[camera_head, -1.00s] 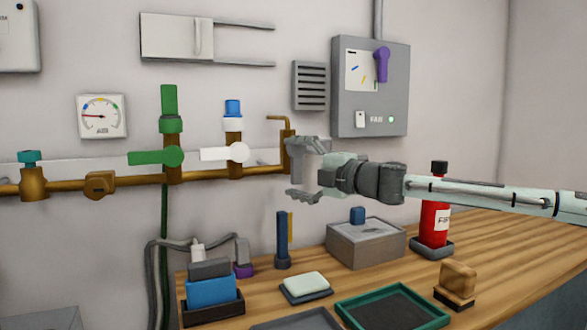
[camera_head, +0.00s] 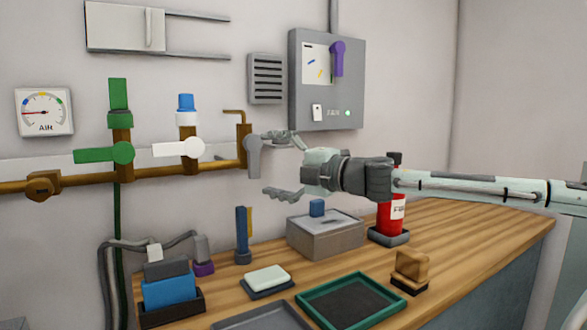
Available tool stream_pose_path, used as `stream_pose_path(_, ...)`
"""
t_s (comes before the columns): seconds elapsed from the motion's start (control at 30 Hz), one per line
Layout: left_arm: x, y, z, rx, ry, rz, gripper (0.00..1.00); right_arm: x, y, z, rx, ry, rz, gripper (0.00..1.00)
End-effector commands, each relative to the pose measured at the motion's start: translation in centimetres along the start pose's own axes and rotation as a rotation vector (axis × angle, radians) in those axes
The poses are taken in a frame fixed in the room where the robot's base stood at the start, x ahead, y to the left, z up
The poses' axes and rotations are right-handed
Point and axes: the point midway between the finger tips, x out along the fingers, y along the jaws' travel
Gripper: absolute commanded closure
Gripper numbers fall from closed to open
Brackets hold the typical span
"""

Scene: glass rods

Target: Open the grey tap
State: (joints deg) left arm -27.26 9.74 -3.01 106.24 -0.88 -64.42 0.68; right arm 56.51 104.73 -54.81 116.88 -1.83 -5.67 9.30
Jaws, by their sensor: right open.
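The grey tap (camera_head: 253,157) sits at the right end of the brass pipe (camera_head: 212,172) on the wall. Its grey lever hangs straight down from a round hub, below a brass stem with a bent spout. My right gripper (camera_head: 266,165) comes in from the right with its fingers spread, one above the other. It is empty. Its fingertips lie just right of the lever, the upper one near hub height and the lower one below the lever's end. I cannot tell the depth gap between them. My left gripper is out of view.
A white tap (camera_head: 190,148) and a green tap (camera_head: 120,153) are on the same pipe to the left. Below are a grey box (camera_head: 325,240), a blue upright handle (camera_head: 242,232) and a green tray (camera_head: 303,305) on the wooden bench. A grey electrical cabinet (camera_head: 300,95) hangs above my gripper.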

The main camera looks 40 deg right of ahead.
Motion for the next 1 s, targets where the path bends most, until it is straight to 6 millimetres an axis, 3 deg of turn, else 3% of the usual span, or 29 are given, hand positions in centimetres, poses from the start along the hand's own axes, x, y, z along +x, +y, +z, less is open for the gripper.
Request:
stream_pose_path(0.4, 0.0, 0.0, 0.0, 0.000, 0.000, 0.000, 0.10, -5.5, 0.1, 0.1, -0.001, -0.003, 0.002, 0.10)
stream_pose_path(1.0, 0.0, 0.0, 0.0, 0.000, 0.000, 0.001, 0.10, -6.0, -0.1, 0.0, 0.001, -0.001, 0.000, 0.10)
